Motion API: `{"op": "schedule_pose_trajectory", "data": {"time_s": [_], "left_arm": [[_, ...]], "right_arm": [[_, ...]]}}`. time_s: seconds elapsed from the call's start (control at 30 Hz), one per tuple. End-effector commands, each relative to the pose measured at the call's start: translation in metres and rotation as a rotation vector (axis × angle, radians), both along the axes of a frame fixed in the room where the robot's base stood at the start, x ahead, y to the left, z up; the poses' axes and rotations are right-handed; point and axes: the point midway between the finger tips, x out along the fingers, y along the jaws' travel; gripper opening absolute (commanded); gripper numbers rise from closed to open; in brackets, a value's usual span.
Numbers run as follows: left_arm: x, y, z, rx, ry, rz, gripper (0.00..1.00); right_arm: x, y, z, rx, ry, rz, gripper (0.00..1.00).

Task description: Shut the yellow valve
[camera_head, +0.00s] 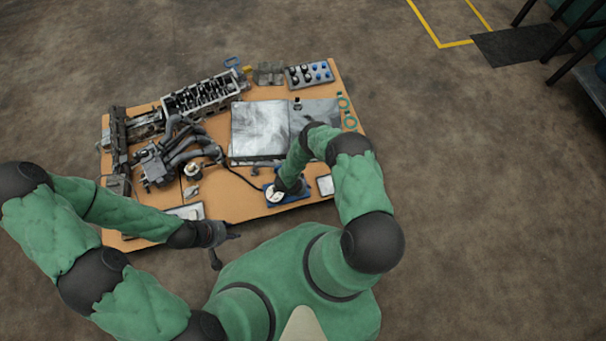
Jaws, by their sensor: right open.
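I cannot make out a yellow valve for certain. A small yellowish piece (248,70) shows at the back edge of the workbench, too small to tell its form or position. My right gripper (280,192) points down at the front of the bench, over a blue device with a round white dial (274,194). My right forearm and wrist partly cover that spot, and I cannot tell whether the gripper touches the device. My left gripper (226,247) is beside the bench's front edge, with its dark fingers spread and nothing between them.
The wooden workbench (238,205) holds an engine block (200,95), dark manifold pipes (180,145), a silvery metal sheet (258,129) and a box with blue and black knobs (310,74). Teal rings (350,122) lie at the right edge.

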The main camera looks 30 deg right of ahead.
Motion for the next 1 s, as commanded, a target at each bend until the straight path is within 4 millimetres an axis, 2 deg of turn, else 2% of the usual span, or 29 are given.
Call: {"op": "schedule_pose_trajectory", "data": {"time_s": [0.6, 0.8, 1.0], "left_arm": [[0.000, 0.000, 0.000, 0.000, 0.000, 0.000, 0.40], [0.000, 0.000, 0.000, 0.000, 0.000, 0.000, 0.40], [0.000, 0.000, 0.000, 0.000, 0.000, 0.000, 0.40]], "right_arm": [[-0.004, 0.035, 0.087, -0.001, -0.002, 0.002, 0.42], [-0.006, 0.041, 0.101, 0.000, -0.001, 0.001, 0.42], [-0.006, 0.042, 0.104, 0.000, 0.000, 0.000, 0.42]]}}
